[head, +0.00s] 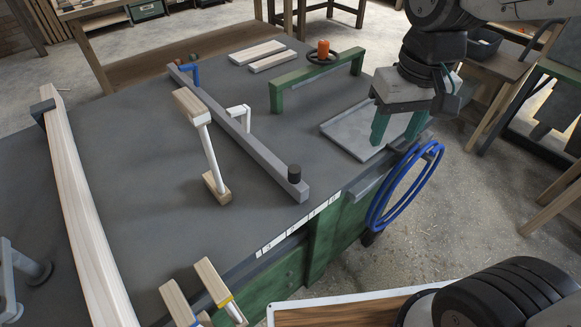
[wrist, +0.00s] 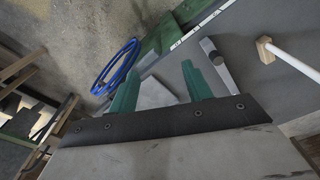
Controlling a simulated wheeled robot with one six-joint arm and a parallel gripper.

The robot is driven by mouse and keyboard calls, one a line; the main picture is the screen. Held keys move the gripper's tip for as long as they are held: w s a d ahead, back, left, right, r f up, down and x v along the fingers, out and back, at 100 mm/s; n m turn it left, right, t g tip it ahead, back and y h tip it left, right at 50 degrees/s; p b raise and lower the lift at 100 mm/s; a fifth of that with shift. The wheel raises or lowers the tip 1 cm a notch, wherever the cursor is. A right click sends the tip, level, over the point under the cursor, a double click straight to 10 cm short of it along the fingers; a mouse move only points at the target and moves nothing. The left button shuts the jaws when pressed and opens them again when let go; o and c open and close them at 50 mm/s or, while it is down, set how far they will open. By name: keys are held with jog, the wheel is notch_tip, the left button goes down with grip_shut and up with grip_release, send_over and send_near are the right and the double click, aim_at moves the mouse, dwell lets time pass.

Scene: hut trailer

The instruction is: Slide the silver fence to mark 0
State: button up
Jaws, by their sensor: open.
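The silver fence (head: 245,135) is a long grey bar lying diagonally across the dark table. It has a black knob (head: 294,173) at its near end, a white handle (head: 238,113) midway and a blue handle (head: 188,72) at its far end. A white scale strip (head: 298,223) runs along the table's front edge, just beyond the fence's near end; its marks are too small to read surely. My gripper (head: 398,126) is open and empty, right of the fence over a flat grey plate. The wrist view shows its green fingers (wrist: 158,88) apart, with the fence end (wrist: 217,62) to their right.
A white rod with wooden end blocks (head: 208,145) stands left of the fence. A green bridge (head: 318,78) and pale boards (head: 258,53) are behind. A blue hose coil (head: 402,187) hangs at the table's right edge. A long wooden beam (head: 82,205) lies left.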

jog(key=w+a+f+n, duration=0.1)
jog(key=w+a+f, duration=0.35)
jog(key=a, duration=0.25)
jog(key=n, duration=0.1)
send_over(295, 169)
jog(key=shift+g, duration=0.4)
notch_tip(295, 169, down, 7)
jog(key=shift+s, duration=0.1)
notch_tip(295, 169, down, 8)
jog(key=shift+r, duration=0.2)
grip_shut()
